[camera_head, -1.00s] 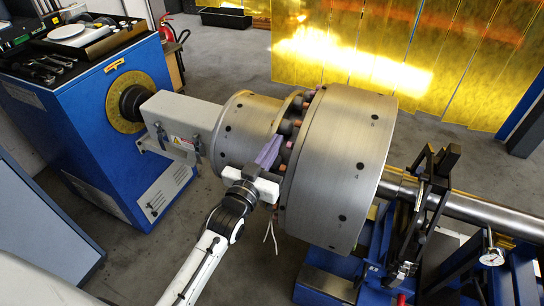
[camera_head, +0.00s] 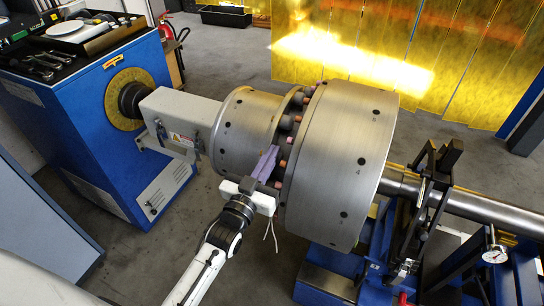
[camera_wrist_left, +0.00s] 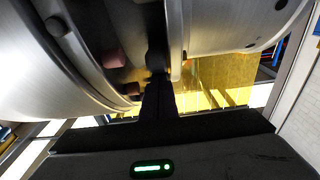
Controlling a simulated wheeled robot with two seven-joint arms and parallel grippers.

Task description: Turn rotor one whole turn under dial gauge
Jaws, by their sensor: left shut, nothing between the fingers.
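The rotor is a big steel drum (camera_head: 340,150) beside a smaller steel drum (camera_head: 245,125), on a shaft. Pink and dark bolt-like pegs ring the gap between the drums. My left gripper (camera_head: 268,158) is shut and empty, its purple fingers at the near side of this gap. In the left wrist view its dark fingers (camera_wrist_left: 157,95) point into the gap among the pegs; I cannot tell whether they touch one. The big drum's rim carries dark holes and small numbers, one reading 4. The dial gauge (camera_head: 494,254), with a white face, stands at the lower right. My right gripper is out of view.
A blue machine cabinet (camera_head: 90,125) with a tool tray on top stands at the left and joins the rotor through a grey housing (camera_head: 175,122). Blue supports (camera_head: 330,285) stand under the right side. A yellow curtain (camera_head: 400,60) hangs behind. Grey floor is open at the lower middle.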

